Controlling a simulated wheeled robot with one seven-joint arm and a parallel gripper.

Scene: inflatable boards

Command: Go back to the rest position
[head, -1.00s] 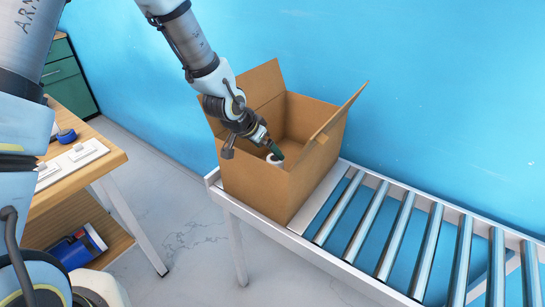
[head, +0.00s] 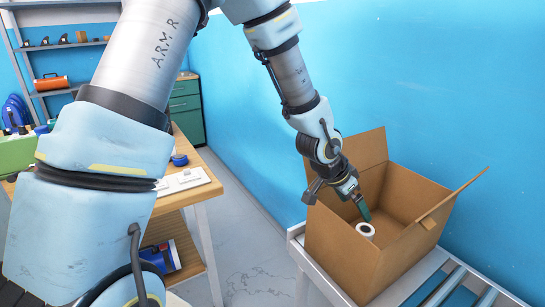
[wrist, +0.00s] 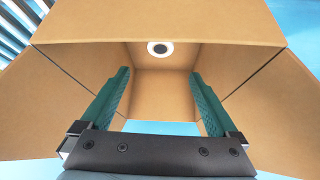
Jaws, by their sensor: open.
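My gripper (head: 362,208) is over the open cardboard box (head: 340,250) in the head view, its green fingers pointing down into it. In the wrist view my gripper (wrist: 158,100) shows both green fingers spread wide apart with nothing between them. A white roll (head: 366,231) with a dark centre is inside the box, just below the fingertips in the head view. The roll (wrist: 160,48) also shows in the wrist view, beyond the fingers and apart from them. The box flaps (head: 450,205) stand open around my gripper.
The box stands on a roller conveyor (head: 440,285) beside a blue wall (head: 430,70). A wooden workbench (head: 200,190) with white plates and a blue tape roll is to the left. Shelves (head: 60,45) and a green cabinet (head: 187,105) stand behind.

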